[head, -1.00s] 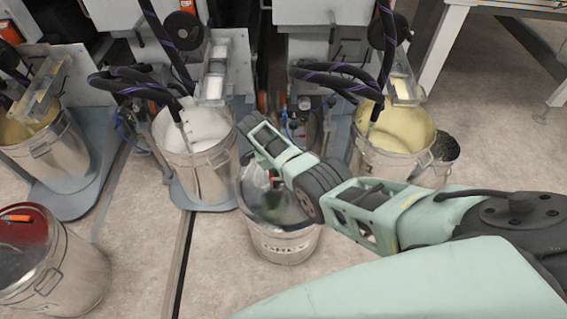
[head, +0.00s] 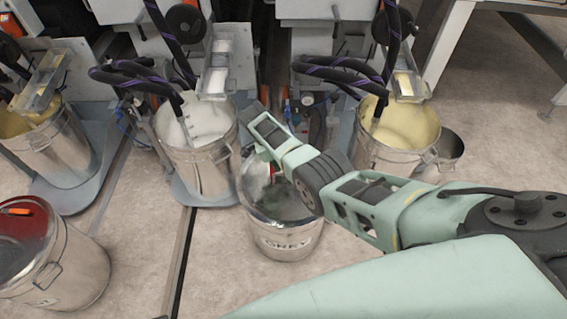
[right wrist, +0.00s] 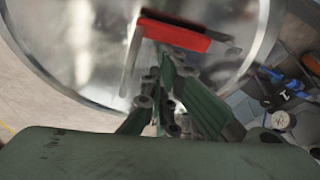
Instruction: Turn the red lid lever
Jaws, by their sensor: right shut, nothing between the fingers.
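A red lever (right wrist: 175,32) lies on the shiny round lid (right wrist: 85,45) of a metal bucket, close ahead of my right gripper in the right wrist view. In the head view this bucket (head: 285,242) stands on the floor at the centre, and only a bit of red shows beside my arm. My right gripper (right wrist: 166,68) is shut and empty, its fingertips just below the lever's near edge. I cannot tell whether they touch it. My left gripper is not in view.
Another metal drum (head: 75,265) with an orange-red handle stands at the lower left. Open drums with white (head: 200,165) and yellow (head: 392,158) contents stand behind, with black hoses above them. Bare floor (head: 140,235) lies left of the centre bucket.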

